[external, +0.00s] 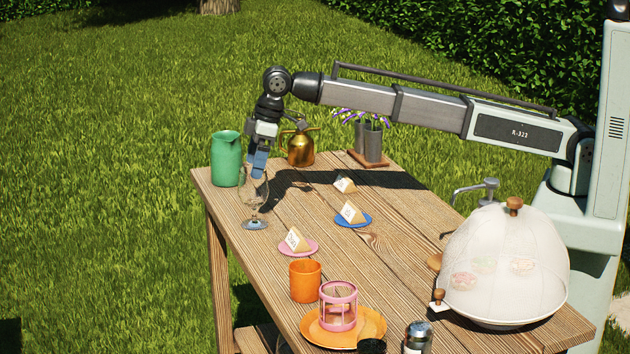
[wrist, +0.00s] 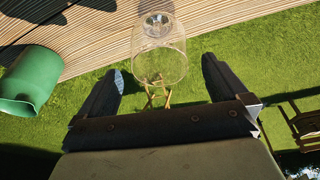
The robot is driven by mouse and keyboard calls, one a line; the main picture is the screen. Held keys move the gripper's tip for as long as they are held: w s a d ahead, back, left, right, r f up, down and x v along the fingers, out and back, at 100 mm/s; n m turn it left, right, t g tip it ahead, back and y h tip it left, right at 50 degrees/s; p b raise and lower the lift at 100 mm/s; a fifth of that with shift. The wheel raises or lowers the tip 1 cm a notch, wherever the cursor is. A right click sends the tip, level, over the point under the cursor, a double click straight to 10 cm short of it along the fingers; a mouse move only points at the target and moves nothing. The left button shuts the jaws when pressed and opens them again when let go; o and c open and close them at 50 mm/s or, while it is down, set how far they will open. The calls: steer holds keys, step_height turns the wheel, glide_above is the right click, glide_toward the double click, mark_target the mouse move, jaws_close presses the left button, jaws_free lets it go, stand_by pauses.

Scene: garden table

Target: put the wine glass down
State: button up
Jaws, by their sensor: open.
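The clear wine glass (external: 254,200) stands upright on the wooden table (external: 375,262), near its left edge in the external view. In the wrist view the wine glass (wrist: 158,58) shows ahead of the fingers, with its rim nearest to me and its foot on the planks. My gripper (external: 258,166) is just above the glass, pointing down. In the wrist view my gripper (wrist: 165,82) is open, with one finger on each side of the glass's rim and a gap at both sides. Nothing is held.
A green pitcher (external: 225,160) stands close to the left of my gripper, also in the wrist view (wrist: 30,80). A brass watering can (external: 300,147) is behind. Plates with wedges, an orange cup (external: 305,281) and a mesh dome (external: 506,265) are nearer the front.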

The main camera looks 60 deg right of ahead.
steer(key=v, duration=0.7)
steer(key=shift+r, duration=0.1)
